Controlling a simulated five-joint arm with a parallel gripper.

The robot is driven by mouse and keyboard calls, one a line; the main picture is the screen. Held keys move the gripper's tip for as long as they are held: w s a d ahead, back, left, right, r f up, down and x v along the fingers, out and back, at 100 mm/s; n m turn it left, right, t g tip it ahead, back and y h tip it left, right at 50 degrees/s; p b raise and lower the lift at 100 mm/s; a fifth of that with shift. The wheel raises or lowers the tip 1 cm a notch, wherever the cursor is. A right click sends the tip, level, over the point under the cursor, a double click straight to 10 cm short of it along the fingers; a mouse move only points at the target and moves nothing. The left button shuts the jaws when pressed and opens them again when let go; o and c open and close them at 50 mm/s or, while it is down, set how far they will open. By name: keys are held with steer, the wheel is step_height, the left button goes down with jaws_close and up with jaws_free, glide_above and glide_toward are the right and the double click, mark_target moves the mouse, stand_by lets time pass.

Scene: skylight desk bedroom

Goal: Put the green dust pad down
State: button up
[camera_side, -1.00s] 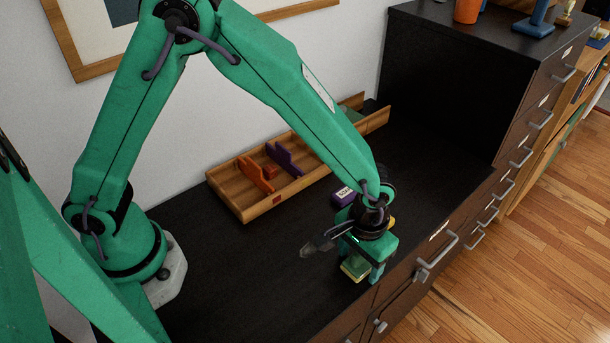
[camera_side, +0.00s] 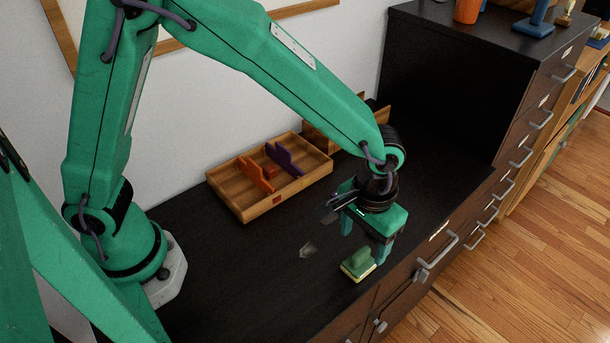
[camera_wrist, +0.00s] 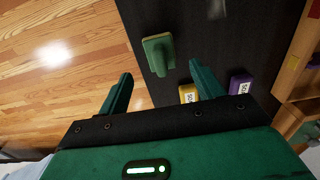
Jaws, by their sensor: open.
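The green dust pad (camera_side: 358,264), a green block with a raised handle on a pale base, rests on the dark cabinet top near its front edge. It also shows in the wrist view (camera_wrist: 158,52), ahead of the fingers and apart from them. My gripper (camera_side: 362,242) is open and empty, raised above and a little behind the pad in the side view. In the wrist view my gripper (camera_wrist: 160,88) has its two green fingers spread wide with nothing between them.
A wooden tray (camera_side: 243,214) with orange and purple pieces stands near the wall. A yellow block (camera_wrist: 188,93) and a purple labelled block (camera_wrist: 241,85) lie near the gripper. The dark top (camera_side: 235,275) is clear at the left. The cabinet's front edge is close to the pad.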

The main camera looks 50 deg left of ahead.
mark_target(361, 252)
steer(key=shift+r, duration=2.7)
steer(key=shift+f, duration=0.1)
steer(key=shift+f, duration=5.5)
steer(key=shift+r, duration=0.1)
steer(key=shift+f, duration=0.65)
step_height(361, 252, up, 4)
steer(key=shift+r, duration=0.15)
steer(key=s+d+r, duration=0.2)
steer(key=s+r, duration=0.2)
steer(key=s, duration=0.3)
steer(key=shift+d+r, duration=0.25)
steer(key=shift+d, duration=0.15)
